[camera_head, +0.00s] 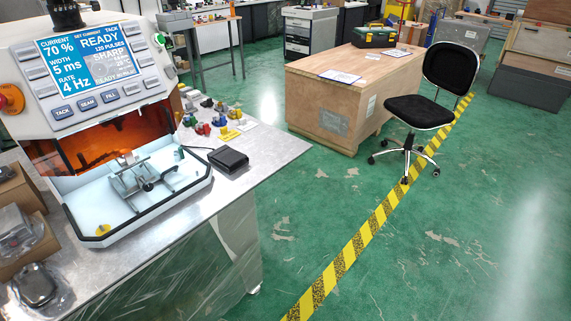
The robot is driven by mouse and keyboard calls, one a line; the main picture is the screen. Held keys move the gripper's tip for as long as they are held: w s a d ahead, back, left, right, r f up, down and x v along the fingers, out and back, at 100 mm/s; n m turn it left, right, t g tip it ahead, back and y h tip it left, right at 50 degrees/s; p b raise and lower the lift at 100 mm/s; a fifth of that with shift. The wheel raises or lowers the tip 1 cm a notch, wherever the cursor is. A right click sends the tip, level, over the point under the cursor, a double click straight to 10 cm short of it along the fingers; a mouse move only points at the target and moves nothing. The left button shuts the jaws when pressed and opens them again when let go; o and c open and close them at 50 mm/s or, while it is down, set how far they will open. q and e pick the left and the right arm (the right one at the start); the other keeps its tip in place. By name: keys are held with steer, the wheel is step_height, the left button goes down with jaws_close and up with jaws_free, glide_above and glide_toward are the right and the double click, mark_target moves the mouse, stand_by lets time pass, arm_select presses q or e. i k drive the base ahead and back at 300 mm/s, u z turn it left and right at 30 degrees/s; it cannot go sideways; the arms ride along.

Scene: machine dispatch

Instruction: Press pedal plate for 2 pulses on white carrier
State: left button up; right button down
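A black pedal (228,159) with a flat plate on top lies on the metal bench, right of the machine. A dark cable runs from it toward the machine. Several small red, blue, green and yellow pieces (222,122) stand behind the pedal. I cannot tell which piece is the white carrier. Neither gripper is in view.
Open boxes and wrapped parts (38,286) crowd the bench's left. The bench (262,150) is bare right of the pedal. A wooden crate (335,105) and black chair (420,110) stand beyond on green floor.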

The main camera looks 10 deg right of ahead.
mark_target(230, 157)
steer(key=z, duration=0.7)
steer(key=i, duration=1)
steer(key=z, duration=0.2)
